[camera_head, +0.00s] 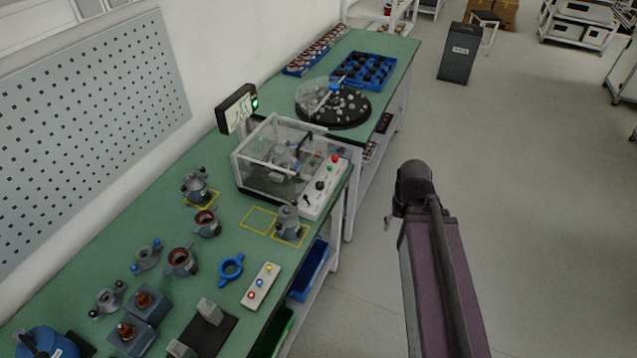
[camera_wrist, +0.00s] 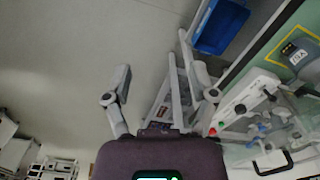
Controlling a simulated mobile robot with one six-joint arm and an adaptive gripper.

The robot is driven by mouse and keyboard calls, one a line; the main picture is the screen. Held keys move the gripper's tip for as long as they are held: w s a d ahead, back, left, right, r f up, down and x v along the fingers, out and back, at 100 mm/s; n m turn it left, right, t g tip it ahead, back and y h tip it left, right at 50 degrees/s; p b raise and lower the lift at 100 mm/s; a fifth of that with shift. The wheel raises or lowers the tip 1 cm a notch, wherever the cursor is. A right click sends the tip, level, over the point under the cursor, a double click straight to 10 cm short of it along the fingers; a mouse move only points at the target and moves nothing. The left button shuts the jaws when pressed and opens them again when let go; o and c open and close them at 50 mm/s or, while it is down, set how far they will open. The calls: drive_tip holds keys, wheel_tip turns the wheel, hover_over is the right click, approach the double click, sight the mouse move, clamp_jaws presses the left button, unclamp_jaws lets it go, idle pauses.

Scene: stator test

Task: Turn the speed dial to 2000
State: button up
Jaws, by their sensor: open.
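A test station with a clear cover (camera_head: 262,158) stands on the green bench. Its white control panel (camera_head: 318,200) carries a red button (camera_head: 333,158), a black knob (camera_head: 320,185) that looks like the speed dial, and smaller controls. I cannot read the dial's markings or setting. In the wrist view the panel (camera_wrist: 258,88) lies at the right, with a black knob (camera_wrist: 240,108) and the red button (camera_wrist: 212,132). My gripper (camera_wrist: 160,82) is open and empty, with its fingers apart over the floor, left of the panel. In the head view my arm mostly hides it.
A tilted display (camera_head: 237,108) stands behind the station; its reading is illegible. Stators, a blue ring (camera_head: 231,268) and a button box (camera_head: 261,286) sit on the near bench (camera_head: 238,212). A blue bin (camera_head: 308,270) hangs below its edge. The floor around my arm is clear.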

drive_tip(key=w+a+n+y, duration=0.2)
drive_tip(key=w+a+n, duration=0.5)
drive_tip(key=w, duration=0.5)
drive_tip(key=n+y, duration=0.3)
drive_tip(key=n, duration=0.6)
approach(319, 183)
wheel_tip(319, 183, up, 4)
drive_tip(key=s+d, duration=0.1)
drive_tip(key=shift+d+r+t+b, duration=0.1)
drive_tip(key=shift+d+t+b, duration=0.1)
drive_tip(key=shift+t+b, duration=0.15)
drive_tip(key=b+x, duration=0.8)
drive_tip(key=x, duration=0.1)
drive_tip(key=b+x, duration=0.4)
drive_tip(key=shift+d+f+b, duration=0.2)
drive_tip(key=shift+f+b, duration=0.15)
drive_tip(key=shift+f, duration=0.15)
drive_tip(key=shift+c, duration=0.2)
clamp_jaws()
